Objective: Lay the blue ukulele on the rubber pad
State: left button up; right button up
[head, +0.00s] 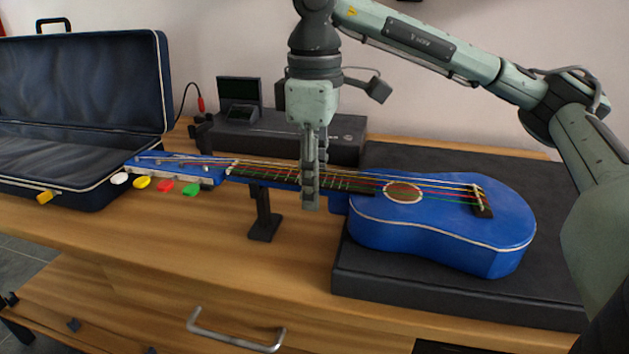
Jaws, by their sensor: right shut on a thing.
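The blue ukulele (450,226) lies face up, its body over the right part of the bench and its neck pointing left. Its headstock has white, yellow, red and green tuning pegs. The dark rubber pad (400,270) is a thick slab under the body. The body looks to be at or very near the pad's top; I cannot tell whether it touches. My right gripper (311,188) points down and is shut on the ukulele's neck, close to the body. My left gripper is out of view.
A black neck stand (264,222) is below the neck. An open dark blue case (60,180) lies at the left, close to the headstock. A dark box (340,130) and a small device (238,96) stand behind the neck. The bench front (270,270) is bare.

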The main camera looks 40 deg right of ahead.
jog(key=shift+f, duration=0.1)
jog(key=o, duration=1.3)
jog(key=shift+c, duration=0.2)
notch_tip(320, 180, up, 12)
dwell(0.5)
